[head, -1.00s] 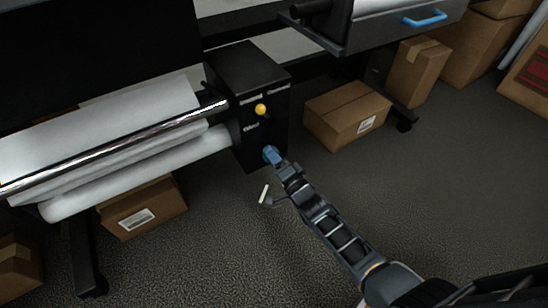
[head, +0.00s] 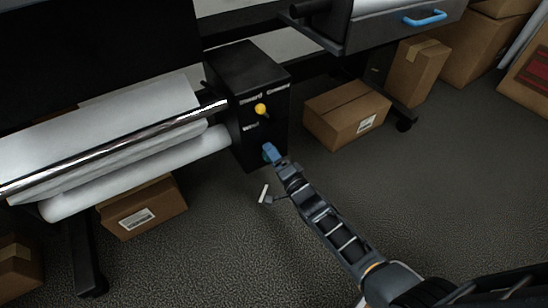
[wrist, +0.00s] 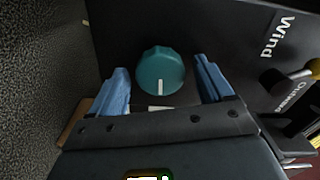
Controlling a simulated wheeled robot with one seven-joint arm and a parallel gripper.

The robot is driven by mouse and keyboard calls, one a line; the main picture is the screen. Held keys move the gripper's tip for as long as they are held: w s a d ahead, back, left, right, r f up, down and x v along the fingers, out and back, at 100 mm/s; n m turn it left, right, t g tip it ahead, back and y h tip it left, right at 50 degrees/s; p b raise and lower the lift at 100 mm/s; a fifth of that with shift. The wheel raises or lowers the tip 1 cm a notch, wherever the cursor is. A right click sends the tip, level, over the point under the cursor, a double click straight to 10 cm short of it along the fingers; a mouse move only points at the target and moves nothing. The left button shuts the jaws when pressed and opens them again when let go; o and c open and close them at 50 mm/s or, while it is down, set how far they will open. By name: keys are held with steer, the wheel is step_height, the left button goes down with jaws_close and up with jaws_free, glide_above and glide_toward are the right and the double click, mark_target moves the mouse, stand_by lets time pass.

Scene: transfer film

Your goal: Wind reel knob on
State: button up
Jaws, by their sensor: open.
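The reel knob is a teal, ridged dial (wrist: 161,70) with a white pointer line, on the face of a black box (head: 249,68). In the wrist view its pointer lines up with a white mark on the panel. My gripper (wrist: 162,84) is open, with one blue finger on each side of the knob and a gap showing on both sides. In the head view my gripper (head: 270,153) is at the lower part of the box's face and mostly hides the knob.
A yellow-tipped lever (head: 260,109) sits above the knob, near labels; "Wind" is readable in the wrist view. A white paper roll (head: 140,172) lies left of the box. Cardboard boxes (head: 347,113) stand on the floor.

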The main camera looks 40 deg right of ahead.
steer(key=p+v, duration=0.2)
steer(key=v, duration=0.5)
steer(key=shift+s+a, duration=0.15)
steer(key=shift+s, duration=0.25)
stand_by(0.3)
steer(key=s+a+r+n+g+y, duration=0.1)
steer(key=s+a+r+n, duration=0.25)
steer(key=s, duration=0.45)
steer(key=s+a+r+n+y, duration=0.1)
steer(key=s+a+r+n, duration=0.3)
steer(key=s, duration=0.4)
steer(key=s+a+r+n+g+y, duration=0.1)
steer(key=s+a+r+n, duration=0.3)
steer(key=s, duration=0.4)
steer(key=s+a+r+n+y, duration=0.1)
steer(key=s+a+r+n, duration=0.2)
steer(key=r, duration=0.5)
steer(key=s+a+r+n, duration=0.1)
steer(key=s+r+n, duration=0.25)
steer(key=r, duration=0.45)
step_height(320, 180, up, 26)
steer(key=p, duration=2.6)
steer(key=shift+s+r+m+g, duration=0.15)
steer(key=shift+s+m+g, duration=0.15)
steer(key=shift+s+g, duration=0.15)
